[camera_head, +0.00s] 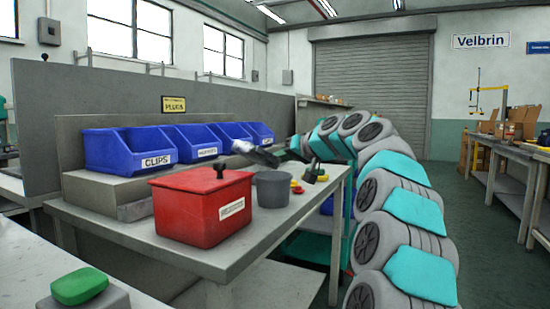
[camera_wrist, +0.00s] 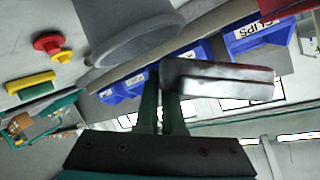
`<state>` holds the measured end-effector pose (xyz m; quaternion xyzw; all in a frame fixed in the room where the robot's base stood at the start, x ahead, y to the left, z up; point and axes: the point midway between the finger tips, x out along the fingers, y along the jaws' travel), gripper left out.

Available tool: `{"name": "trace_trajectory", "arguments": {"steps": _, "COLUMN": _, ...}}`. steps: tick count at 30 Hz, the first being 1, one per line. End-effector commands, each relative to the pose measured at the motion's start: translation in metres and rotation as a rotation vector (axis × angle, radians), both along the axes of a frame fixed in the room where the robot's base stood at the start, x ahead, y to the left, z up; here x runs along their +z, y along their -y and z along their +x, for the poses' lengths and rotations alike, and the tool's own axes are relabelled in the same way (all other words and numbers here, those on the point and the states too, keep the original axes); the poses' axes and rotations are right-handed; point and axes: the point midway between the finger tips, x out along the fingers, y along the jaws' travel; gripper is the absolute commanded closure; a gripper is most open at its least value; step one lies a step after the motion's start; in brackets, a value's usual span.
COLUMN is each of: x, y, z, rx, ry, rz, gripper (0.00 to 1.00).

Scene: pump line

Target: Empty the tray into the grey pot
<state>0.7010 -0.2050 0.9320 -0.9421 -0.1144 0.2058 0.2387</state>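The grey pot (camera_head: 272,189) stands upright on the grey bench, right of the red box. Its grey side also shows large in the wrist view (camera_wrist: 140,38), which is upside down. My gripper (camera_head: 276,158) is above the pot, at the end of the arm coming in from the right. In the wrist view its two narrow fingers (camera_wrist: 160,104) are close together on a dark, shiny metal piece, which appears to be the tray (camera_wrist: 222,82). In the head view the tray (camera_head: 258,153) sits above and slightly left of the pot. Its contents and the pot's inside are hidden.
A red lidded box (camera_head: 190,215) stands left of the pot. Blue bins (camera_head: 127,150) line the raised shelf behind. A green button (camera_head: 79,287) is at lower left.

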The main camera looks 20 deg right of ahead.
Motion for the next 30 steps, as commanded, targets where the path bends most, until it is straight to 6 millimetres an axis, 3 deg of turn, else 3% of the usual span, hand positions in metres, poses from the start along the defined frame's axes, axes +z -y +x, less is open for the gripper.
{"name": "trace_trajectory", "arguments": {"steps": 30, "x": 0.0023, "y": -0.0007, "z": -0.0002, "rx": 0.001, "ry": -0.035, "rz": 0.256, "gripper": 1.00}}
